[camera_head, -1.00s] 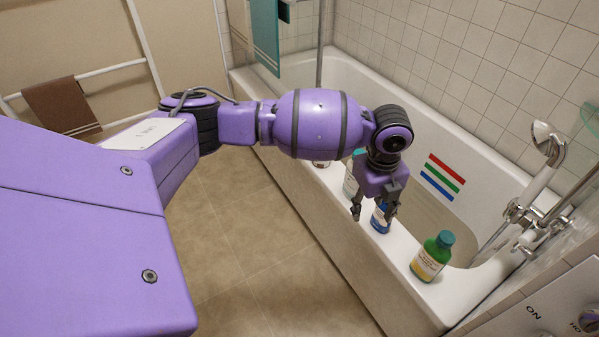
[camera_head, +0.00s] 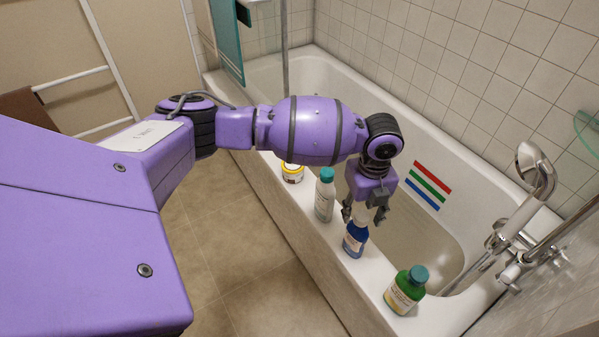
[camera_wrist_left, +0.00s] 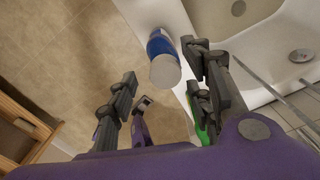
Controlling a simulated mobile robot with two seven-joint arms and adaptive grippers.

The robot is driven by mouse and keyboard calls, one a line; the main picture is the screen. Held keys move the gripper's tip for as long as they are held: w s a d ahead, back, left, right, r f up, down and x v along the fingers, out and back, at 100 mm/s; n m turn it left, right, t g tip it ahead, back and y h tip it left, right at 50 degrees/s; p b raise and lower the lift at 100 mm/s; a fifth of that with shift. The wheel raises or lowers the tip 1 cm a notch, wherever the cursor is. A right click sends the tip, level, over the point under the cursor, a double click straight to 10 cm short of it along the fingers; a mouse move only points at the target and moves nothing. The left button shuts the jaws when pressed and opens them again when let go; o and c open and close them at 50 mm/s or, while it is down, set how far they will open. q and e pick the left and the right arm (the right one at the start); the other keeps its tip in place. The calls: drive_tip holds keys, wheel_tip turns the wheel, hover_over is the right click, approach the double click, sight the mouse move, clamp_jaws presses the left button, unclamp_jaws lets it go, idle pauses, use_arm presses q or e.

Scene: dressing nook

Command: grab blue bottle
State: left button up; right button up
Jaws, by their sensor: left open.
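The blue bottle (camera_head: 355,240) stands upright on the near rim of the bathtub, with a pale label and a cap. My left gripper (camera_head: 364,212) is open and empty, pointing down just above and beside its cap. In the left wrist view, the blue bottle (camera_wrist_left: 160,44) shows its pale grey cap toward me, ahead of the open fingers of my left gripper (camera_wrist_left: 158,64). It sits closer to the right-hand finger, and I cannot tell whether they touch. My right gripper is in neither view.
On the same tub rim (camera_head: 325,258) stand a white bottle with a teal cap (camera_head: 325,197), a green bottle (camera_head: 405,291) and a yellow-and-white jar (camera_head: 292,173). A hand shower (camera_head: 535,170) is at the right. Tiled floor (camera_head: 235,250) lies clear in front.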

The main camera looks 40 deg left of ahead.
sight(357, 234)
use_arm(q)
wheel_tip(357, 234, down, 4)
drive_tip(key=shift+d+f, duration=0.15)
clamp_jaws()
